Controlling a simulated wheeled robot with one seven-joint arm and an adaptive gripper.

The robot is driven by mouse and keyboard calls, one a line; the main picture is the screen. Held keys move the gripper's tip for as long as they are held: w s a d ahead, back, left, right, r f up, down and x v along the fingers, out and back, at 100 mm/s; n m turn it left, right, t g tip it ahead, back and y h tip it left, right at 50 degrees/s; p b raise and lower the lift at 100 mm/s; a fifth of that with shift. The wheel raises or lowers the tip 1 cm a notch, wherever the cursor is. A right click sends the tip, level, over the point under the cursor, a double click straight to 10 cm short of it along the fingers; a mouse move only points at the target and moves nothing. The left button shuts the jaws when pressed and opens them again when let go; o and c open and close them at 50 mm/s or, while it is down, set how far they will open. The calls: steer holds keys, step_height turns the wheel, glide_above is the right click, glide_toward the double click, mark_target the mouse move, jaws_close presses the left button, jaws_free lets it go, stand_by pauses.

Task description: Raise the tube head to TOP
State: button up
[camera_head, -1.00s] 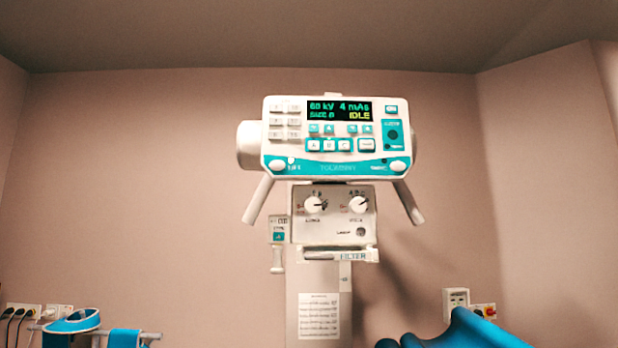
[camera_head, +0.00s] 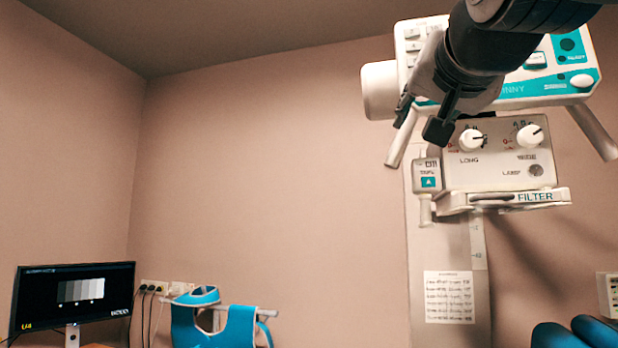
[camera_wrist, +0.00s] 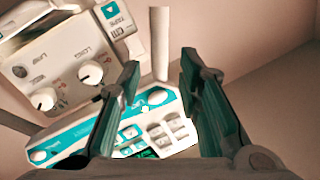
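The tube head (camera_head: 380,90) is white and teal, on an upright column (camera_head: 425,245) at the right of the head view. My arm covers much of its control panel, including the display. A slanted handle bar (camera_head: 402,140) hangs below its left side, another (camera_head: 594,132) below its right. The knob box (camera_head: 500,170) sits beneath. My gripper (camera_head: 420,118) is open in front of the left side of the head. In the wrist view my open gripper (camera_wrist: 160,75) has a pale bar (camera_wrist: 159,42) beyond the gap; contact cannot be told.
A small tape unit (camera_head: 428,182) hangs left of the knob box, and a filter tray (camera_head: 535,196) juts below it. A monitor (camera_head: 72,295) stands at lower left. Blue aprons (camera_head: 240,325) hang on a rail. Blue padding (camera_head: 560,335) is at lower right.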

mark_target(402, 141)
steer(key=w, duration=0.4)
steer(key=w+d+p, duration=0.1)
steer(key=w, duration=0.8)
steer(key=shift+w+d, duration=0.2)
jaws_close()
